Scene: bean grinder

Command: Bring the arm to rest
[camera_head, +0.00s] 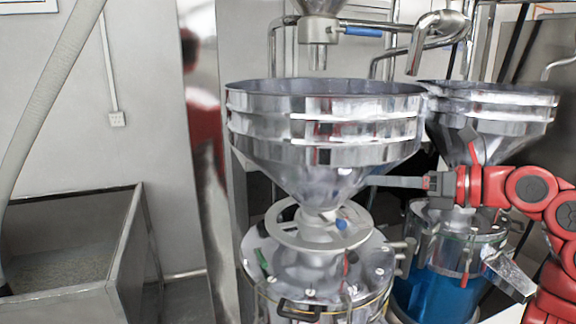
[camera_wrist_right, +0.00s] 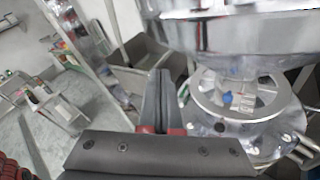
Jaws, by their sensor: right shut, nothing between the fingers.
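My right arm (camera_head: 505,187), red with dark joints, comes in from the right in the head view. My right gripper (camera_head: 370,181) points left, just right of the lower cone of the front hopper (camera_head: 325,150). It is shut with nothing in it. The front grinder (camera_head: 318,260) has a pale handwheel (camera_head: 283,238) under the hopper. In the right wrist view, the gripper fingers (camera_wrist_right: 158,80) lie together, left of the handwheel (camera_wrist_right: 205,105). I cannot tell whether the fingertips touch the hopper. My left gripper is not in view.
A second hopper (camera_head: 490,115) stands behind at the right, above a grinder with a blue base (camera_head: 440,295). Metal pipes (camera_head: 400,35) run overhead. A grey open bin (camera_head: 128,250) stands at the left, also seen in the right wrist view (camera_wrist_right: 130,75).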

